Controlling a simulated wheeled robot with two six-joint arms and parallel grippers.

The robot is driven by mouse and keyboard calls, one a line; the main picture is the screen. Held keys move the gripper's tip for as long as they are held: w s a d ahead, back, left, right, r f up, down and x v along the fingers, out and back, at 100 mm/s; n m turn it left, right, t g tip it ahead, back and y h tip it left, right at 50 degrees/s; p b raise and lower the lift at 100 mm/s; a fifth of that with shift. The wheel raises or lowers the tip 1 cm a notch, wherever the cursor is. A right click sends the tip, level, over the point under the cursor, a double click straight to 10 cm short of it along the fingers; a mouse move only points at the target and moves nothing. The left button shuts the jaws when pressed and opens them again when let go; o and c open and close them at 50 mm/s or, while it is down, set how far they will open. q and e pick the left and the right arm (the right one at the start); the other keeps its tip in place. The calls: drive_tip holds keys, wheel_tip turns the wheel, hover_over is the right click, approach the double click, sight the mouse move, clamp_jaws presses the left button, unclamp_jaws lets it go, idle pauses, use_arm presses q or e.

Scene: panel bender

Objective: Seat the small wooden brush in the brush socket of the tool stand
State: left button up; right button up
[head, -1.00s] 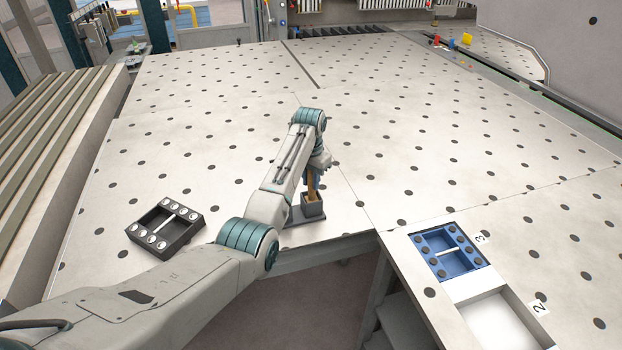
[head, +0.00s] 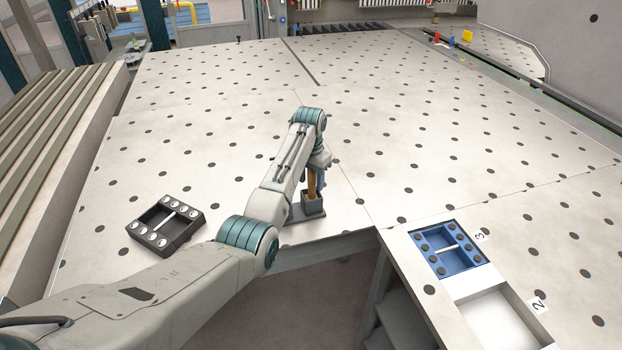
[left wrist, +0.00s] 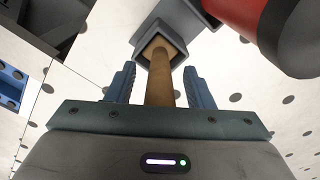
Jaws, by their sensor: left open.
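The small wooden brush (head: 311,186) stands upright with its lower end inside the square grey socket of the tool stand (head: 313,208), near the table's front edge. In the left wrist view the brush handle (left wrist: 160,88) runs into the socket (left wrist: 143,38). My left gripper (head: 317,178) is at the brush, partly hidden by my own arm in the head view. In the left wrist view its blue fingers (left wrist: 158,82) are open, one on each side of the handle, with gaps showing. My right gripper is not in view.
A red and dark cylindrical thing (left wrist: 240,15) is close beside the socket in the left wrist view. A black tray with pale round pieces (head: 165,226) lies left on the table. A blue tray (head: 449,250) sits at the right by an empty recess (head: 497,318). The table behind is clear.

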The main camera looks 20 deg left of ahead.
use_arm(q)
wheel_tip(320, 180, up, 8)
drive_tip(key=b, duration=0.4)
drive_tip(key=shift+s+r, duration=0.1)
drive_tip(key=shift+r+p, duration=0.85)
drive_tip(key=shift+s+a+r, duration=0.1)
drive_tip(key=shift+r, duration=0.35)
drive_tip(key=shift+f, duration=0.1)
